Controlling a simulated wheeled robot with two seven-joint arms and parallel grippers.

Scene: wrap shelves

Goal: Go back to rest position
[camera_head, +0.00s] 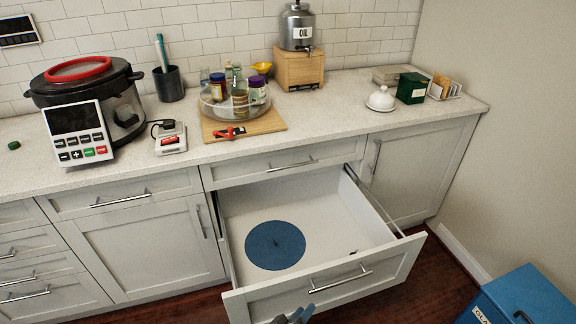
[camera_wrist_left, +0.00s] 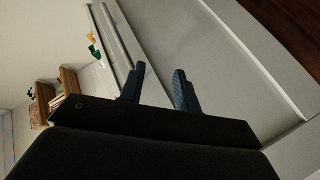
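My left gripper (camera_head: 294,314) shows only as blue-grey fingertips at the bottom edge of the head view, overlapping the open drawer's front panel in the picture. In the left wrist view its two blue fingers (camera_wrist_left: 159,78) stand apart, with nothing held between them. My right gripper is in neither view. The drawer (camera_head: 345,205) below the counter is pulled out. A flat round blue disc (camera_head: 275,245) lies on its floor. The drawer's bar handle (camera_head: 340,281) is free of the fingers.
The counter (camera_head: 330,105) holds a big cooker (camera_head: 85,90), a jar tray on a wooden board (camera_head: 270,124), and an oil dispenser (camera_head: 297,28). A blue box (camera_head: 525,297) stands at the lower right. The open drawer juts out over the floor.

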